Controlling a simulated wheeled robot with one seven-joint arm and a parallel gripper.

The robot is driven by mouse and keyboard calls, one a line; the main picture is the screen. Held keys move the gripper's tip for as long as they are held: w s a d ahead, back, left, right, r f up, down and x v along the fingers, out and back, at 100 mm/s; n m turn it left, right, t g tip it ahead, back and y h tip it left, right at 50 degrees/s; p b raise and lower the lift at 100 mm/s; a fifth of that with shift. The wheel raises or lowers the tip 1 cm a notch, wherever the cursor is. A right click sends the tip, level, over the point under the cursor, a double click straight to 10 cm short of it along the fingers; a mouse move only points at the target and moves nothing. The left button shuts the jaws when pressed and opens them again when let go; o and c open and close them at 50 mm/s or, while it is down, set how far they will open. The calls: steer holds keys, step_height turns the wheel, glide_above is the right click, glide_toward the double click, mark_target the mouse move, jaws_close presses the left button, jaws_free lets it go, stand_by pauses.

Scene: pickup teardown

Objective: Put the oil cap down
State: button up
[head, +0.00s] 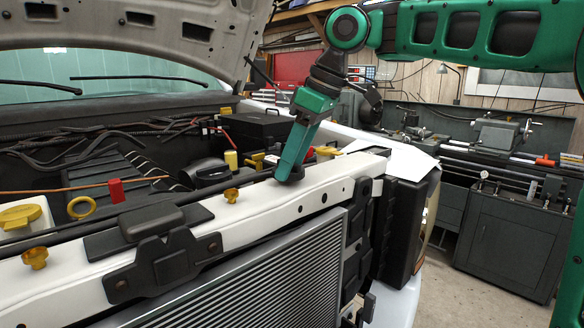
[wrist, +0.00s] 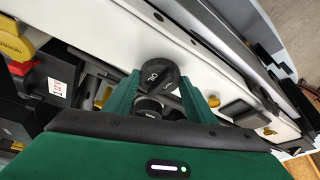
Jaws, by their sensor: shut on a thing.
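The oil cap (wrist: 157,73) is round and black with pale "OIL" lettering on its face. In the wrist view it sits between the two green fingers of my gripper (wrist: 160,88), which is shut on it. In the head view my gripper (head: 289,172) points down at the white front crossmember (head: 325,183) of the pickup. The cap is hard to make out there against the dark fingertips. In the wrist view the cap shows in front of the white crossmember (wrist: 112,45); I cannot tell whether it touches it.
Yellow bolts (head: 231,195) and a black latch cover (head: 152,222) stand on the crossmember to the left. A black box (head: 257,127) and hoses lie behind it in the engine bay. The raised hood (head: 225,40) is above left. The radiator (head: 265,275) is in front.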

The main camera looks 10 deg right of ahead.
steer(key=shift+f, duration=0.6)
steer(key=shift+f, duration=0.1)
steer(key=o, duration=1)
